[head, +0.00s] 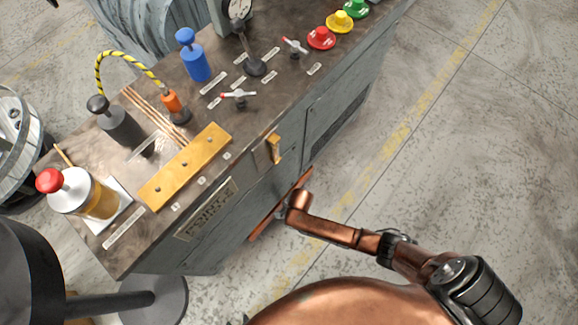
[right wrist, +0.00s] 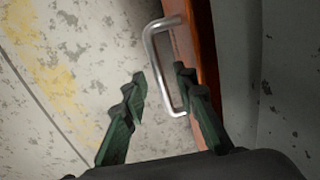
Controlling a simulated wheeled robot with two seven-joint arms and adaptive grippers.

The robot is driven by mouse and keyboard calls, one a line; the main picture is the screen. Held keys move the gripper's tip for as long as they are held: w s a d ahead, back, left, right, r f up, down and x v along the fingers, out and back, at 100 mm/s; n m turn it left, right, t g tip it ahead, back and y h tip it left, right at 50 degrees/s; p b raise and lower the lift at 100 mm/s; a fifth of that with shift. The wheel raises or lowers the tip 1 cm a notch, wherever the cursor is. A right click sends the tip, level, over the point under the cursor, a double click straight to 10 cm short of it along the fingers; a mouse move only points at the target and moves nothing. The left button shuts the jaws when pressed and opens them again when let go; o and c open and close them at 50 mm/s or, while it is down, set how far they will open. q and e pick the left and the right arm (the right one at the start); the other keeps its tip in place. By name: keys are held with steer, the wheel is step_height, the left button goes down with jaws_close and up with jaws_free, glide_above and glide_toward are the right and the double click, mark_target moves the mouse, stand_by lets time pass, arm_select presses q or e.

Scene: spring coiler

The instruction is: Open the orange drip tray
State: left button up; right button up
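The orange drip tray's front (head: 262,225) shows as a narrow orange-brown strip low on the machine's front, partly hidden by my right arm. In the right wrist view the tray front (right wrist: 205,50) stands upright, with a silver U-shaped handle (right wrist: 156,62) on it. My right gripper (right wrist: 161,75) is open, its two green-black fingers on either side of the handle bar. The right finger lies between the bar and the tray front; the left finger is outside, apart from the bar. In the head view the right fingers are mostly hidden behind the arm. My left gripper is not in view.
The grey machine bench (head: 262,95) carries an amber bottle with a red cap (head: 85,195), a brass bar (head: 187,165), a blue bottle (head: 194,58) and coloured buttons (head: 321,38). A black stool (head: 28,270) stands at lower left. The floor (head: 460,150) at right is clear.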

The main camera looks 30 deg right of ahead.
steer(key=shift+c, duration=0.7)
jaws_close()
